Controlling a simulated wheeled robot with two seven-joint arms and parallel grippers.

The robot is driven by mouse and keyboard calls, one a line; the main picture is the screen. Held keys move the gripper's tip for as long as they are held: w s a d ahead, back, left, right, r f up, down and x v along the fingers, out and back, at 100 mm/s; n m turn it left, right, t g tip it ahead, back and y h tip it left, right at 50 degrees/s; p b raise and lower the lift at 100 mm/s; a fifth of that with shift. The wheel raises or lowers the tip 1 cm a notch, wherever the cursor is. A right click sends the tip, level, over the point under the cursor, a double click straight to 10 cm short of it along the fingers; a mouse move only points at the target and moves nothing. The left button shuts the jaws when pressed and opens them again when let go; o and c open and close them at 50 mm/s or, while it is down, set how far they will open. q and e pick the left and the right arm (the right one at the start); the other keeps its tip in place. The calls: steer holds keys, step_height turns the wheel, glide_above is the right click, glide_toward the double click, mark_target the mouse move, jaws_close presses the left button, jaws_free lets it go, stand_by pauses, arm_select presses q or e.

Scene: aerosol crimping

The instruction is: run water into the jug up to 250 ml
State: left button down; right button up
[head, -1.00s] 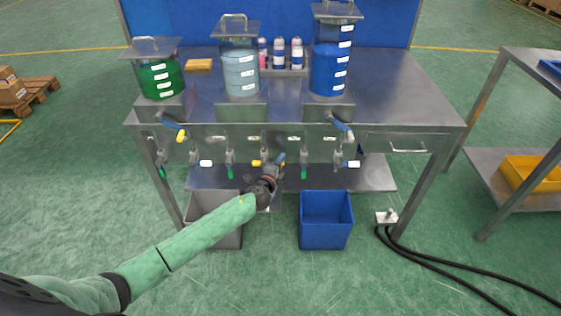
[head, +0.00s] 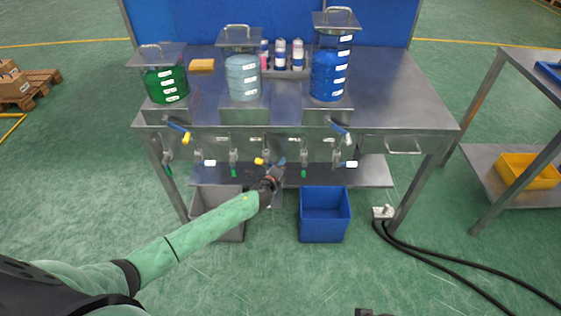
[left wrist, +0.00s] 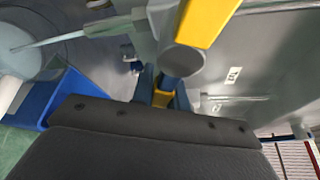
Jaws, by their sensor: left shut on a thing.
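My left gripper (head: 280,165) is at the bench front, below the middle tank of pale blue liquid (head: 242,75). In the left wrist view its fingers (left wrist: 163,95) are shut on a small yellow piece (left wrist: 163,99), which seems to be part of a tap handle. A larger yellow handle (left wrist: 207,22) with a grey round end is just above it. In the head view a yellow-handled tap (head: 261,161) is just left of the gripper. A pale round thing (left wrist: 18,62) at the left of the wrist view may be the jug; no scale or water level can be read.
Green (head: 166,86) and blue (head: 329,75) tanks flank the middle one. Several taps line the bench front. A grey bin (head: 217,205) and a blue bin (head: 324,225) stand below. Black cables (head: 430,262) lie on the floor at right.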

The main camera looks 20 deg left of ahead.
arm_select(q)
steer(key=shift+f, duration=0.1)
steer(key=c, duration=1.4)
jaws_free()
steer(key=shift+s+a+r+b, duration=0.15)
steer(key=shift+s+r, duration=0.1)
steer(key=shift+s, duration=1.05)
steer(key=shift+s+a+r+b, duration=0.1)
steer(key=shift+s+r+b, duration=0.1)
steer(key=shift+s, duration=1.05)
steer(key=shift+s+a+r+b, duration=0.1)
steer(key=shift+s+r, duration=0.15)
steer(key=shift+s, duration=1.05)
